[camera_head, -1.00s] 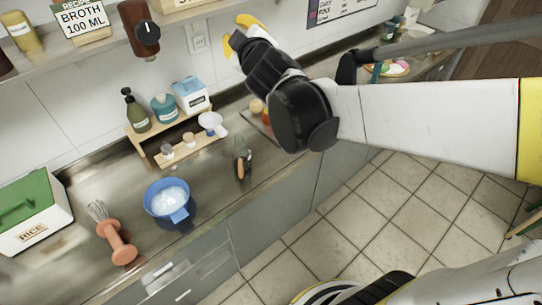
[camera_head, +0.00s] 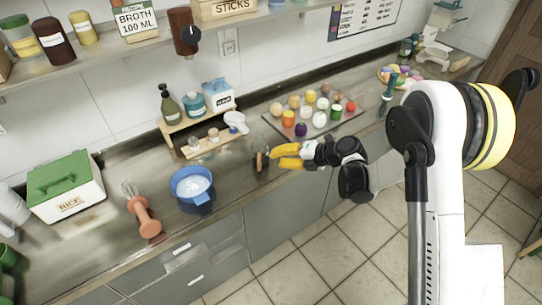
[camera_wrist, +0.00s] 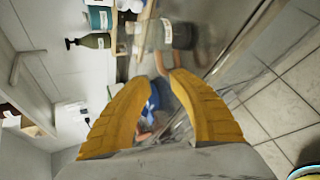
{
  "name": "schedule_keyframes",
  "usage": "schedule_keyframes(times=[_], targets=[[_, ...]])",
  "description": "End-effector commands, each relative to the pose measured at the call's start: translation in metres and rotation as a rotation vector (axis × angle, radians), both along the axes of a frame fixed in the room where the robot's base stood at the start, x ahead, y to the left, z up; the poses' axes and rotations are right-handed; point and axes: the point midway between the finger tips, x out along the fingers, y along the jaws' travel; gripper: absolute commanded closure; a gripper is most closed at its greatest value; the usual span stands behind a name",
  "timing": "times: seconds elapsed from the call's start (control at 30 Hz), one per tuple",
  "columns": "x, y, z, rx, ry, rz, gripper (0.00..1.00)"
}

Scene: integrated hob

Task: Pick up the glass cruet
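A small dark, see-through item with a brown part, which looks like the glass cruet (camera_head: 260,161), stands on the steel counter near its front edge in the head view. My gripper (camera_head: 277,156) is just to its right, with its yellow fingers pointing at it. In the wrist view my gripper (camera_wrist: 162,78) is open, with a gap between the fingertips. A see-through vessel, likely the cruet (camera_wrist: 183,36), shows just beyond the fingertips. I cannot tell whether a finger touches it. Nothing is clearly held.
A blue bowl (camera_head: 178,186) of white contents stands left of the cruet. A wooden rack (camera_head: 173,130) with bottles and small jars is behind it. A tray (camera_head: 335,127) of colourful items lies to the right. A shelf (camera_head: 120,50) runs above the counter.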

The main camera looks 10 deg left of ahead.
Motion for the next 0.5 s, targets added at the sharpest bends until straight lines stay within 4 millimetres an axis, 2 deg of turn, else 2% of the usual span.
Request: schedule_keyframes(times=[0.2, 0.37, 0.5], targets=[[0.008, 0.031, -0.020, 0.003, -0.001, 0.002, 0.76], [0.012, 0.041, -0.026, 0.003, -0.001, -0.001, 0.76], [0.017, 0.056, -0.039, 0.004, -0.002, 0.001, 0.76]])
